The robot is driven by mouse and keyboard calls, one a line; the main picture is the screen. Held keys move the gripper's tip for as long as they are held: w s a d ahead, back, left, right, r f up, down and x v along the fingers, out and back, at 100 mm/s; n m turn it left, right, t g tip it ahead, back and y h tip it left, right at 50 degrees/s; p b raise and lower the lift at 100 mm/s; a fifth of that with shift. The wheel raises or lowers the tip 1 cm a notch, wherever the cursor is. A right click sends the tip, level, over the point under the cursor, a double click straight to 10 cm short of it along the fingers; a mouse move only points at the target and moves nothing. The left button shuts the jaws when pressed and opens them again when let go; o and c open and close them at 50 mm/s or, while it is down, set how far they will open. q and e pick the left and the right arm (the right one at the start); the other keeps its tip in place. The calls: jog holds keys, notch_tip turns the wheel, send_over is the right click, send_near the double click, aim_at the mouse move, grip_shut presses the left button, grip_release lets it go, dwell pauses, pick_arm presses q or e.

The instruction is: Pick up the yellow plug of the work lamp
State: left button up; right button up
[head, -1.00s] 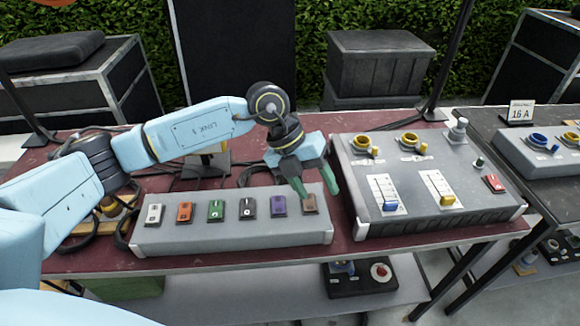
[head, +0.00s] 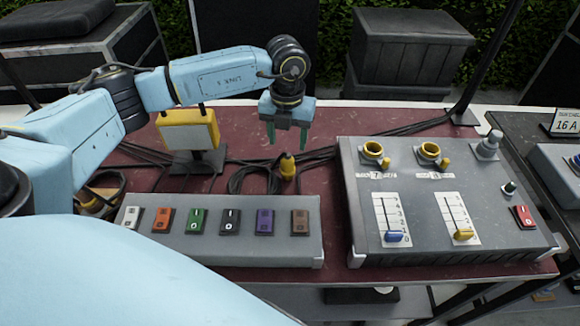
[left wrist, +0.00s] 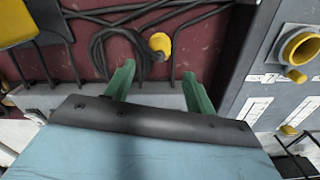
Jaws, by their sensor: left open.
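The yellow plug (head: 288,166) stands on the dark red table behind the grey switch strip, with black cable lying around it. It also shows in the left wrist view (left wrist: 160,43), between and beyond the green fingertips. My left gripper (head: 288,138) points down, open and empty, above and close to the plug; its fingers (left wrist: 158,80) are apart in the left wrist view. The yellow work lamp (head: 188,130) stands on the table left of the plug, partly behind my left arm. My right gripper is not in view.
The grey switch strip (head: 222,249) with several coloured switches lies in front of the plug. A grey control box (head: 440,195) with yellow sockets and sliders stands to the right. Black cables (head: 245,172) cross the table behind the strip. Dark red tabletop (head: 330,122) shows bare behind.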

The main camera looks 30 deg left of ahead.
aim_at(288, 154)
pick_arm(q)
notch_tip(288, 154, down, 3)
jog(key=shift+r, duration=0.1)
jog(key=shift+f, duration=0.95)
jog(key=f, duration=0.3)
jog(key=shift+w+a+f, duration=0.1)
jog(key=shift+w+f, duration=0.1)
jog(key=shift+f, duration=0.35)
jog(key=shift+c, duration=0.4)
jog(key=c, duration=0.9)
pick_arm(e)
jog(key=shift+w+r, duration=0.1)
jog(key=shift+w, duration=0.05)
